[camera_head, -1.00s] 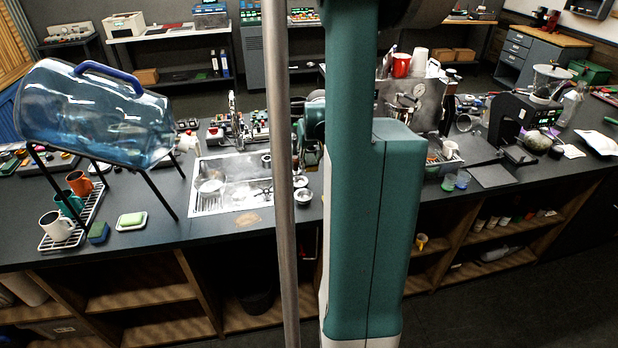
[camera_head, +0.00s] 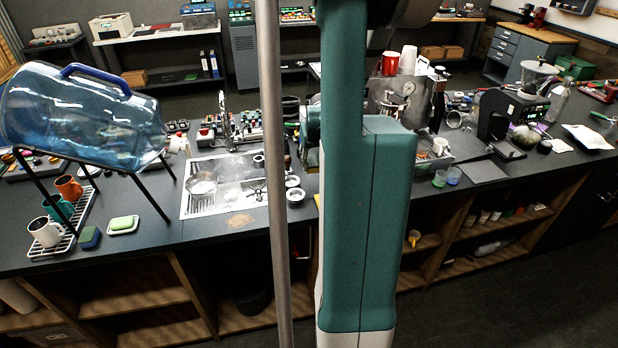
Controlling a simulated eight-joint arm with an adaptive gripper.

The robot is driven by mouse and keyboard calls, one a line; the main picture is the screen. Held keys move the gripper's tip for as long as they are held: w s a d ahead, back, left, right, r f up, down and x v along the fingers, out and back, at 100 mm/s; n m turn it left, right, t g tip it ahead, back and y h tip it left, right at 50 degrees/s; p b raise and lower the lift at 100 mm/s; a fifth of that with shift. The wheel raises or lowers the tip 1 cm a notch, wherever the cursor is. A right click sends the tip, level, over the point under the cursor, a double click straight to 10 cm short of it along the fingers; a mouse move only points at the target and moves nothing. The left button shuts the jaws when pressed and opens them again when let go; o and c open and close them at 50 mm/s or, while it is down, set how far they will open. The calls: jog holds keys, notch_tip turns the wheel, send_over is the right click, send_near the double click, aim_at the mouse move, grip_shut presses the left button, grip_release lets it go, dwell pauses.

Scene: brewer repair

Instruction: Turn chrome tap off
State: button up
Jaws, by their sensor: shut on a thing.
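The chrome tap (camera_head: 226,122) stands upright at the back edge of the steel sink (camera_head: 186,207), in the middle left of the head view. I cannot tell its handle's position or whether water runs. A pan (camera_head: 202,183) lies in the sink's left part, and a pale haze hangs over the basin. My teal arm and a grey pole cover the middle of the view. A teal part of my arm shows just right of the sink. My gripper's fingers cannot be made out; they are hidden behind the pole and arm or out of sight.
A large blue water bottle (camera_head: 85,115) lies tilted on a black stand at the left. A steel brewer (camera_head: 405,92) stands behind my arm. A black grinder (camera_head: 508,115) stands further right.

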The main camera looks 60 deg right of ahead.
aim_at(312, 168)
jog(key=shift+f, duration=2.05)
jog(key=shift+f, duration=2.1)
jog(key=shift+f+b, duration=0.15)
jog(key=shift+b, duration=0.3)
jog(key=o, duration=0.8)
jog(key=shift+r, duration=0.25)
jog(key=shift+p+v, duration=0.65)
jog(key=shift+v, duration=5.3)
